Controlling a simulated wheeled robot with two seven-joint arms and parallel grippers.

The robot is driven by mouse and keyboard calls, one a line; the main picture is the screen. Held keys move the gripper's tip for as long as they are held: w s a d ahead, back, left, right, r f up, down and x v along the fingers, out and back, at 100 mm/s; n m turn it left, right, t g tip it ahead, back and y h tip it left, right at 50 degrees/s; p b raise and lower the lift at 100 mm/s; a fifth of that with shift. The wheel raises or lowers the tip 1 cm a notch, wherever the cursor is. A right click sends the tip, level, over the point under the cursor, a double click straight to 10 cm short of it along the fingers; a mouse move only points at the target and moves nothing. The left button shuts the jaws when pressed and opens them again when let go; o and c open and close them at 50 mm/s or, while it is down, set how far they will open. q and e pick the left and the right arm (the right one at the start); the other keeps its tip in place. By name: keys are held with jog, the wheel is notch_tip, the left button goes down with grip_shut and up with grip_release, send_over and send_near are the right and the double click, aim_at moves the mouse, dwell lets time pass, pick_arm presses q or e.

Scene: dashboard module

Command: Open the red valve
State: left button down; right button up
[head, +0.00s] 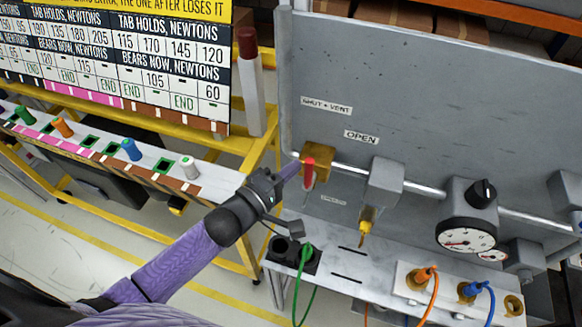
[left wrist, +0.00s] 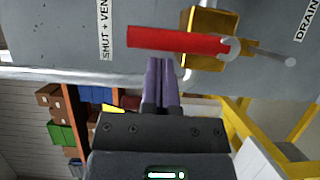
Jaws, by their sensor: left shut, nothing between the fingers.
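The red valve handle (head: 309,172) sits on a brass valve body (head: 321,157) at the left end of a pipe along the grey panel. In the left wrist view the handle (left wrist: 175,40) lies nearly level, reaching left from its pivot beside the brass body (left wrist: 212,20) toward the "SHUT + VENT" label (left wrist: 105,30). My left gripper (head: 293,170) is just left of the handle. Its purple fingers (left wrist: 160,68) are shut and empty, tips close beside the handle; I cannot tell if they touch it. My right gripper is not in view.
An "OPEN" label (head: 361,137) is on the panel (head: 440,95). A grey box (head: 385,182), a gauge (head: 465,236) and a shelf with cables (head: 350,273) are to the right. A yellow frame (head: 245,150) and a board of numbers (head: 150,60) stand left.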

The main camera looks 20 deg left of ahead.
pick_arm(q)
jog(key=shift+d+r+m+p, duration=0.15)
jog(key=shift+m+p, duration=0.15)
jog(key=shift+p, duration=0.2)
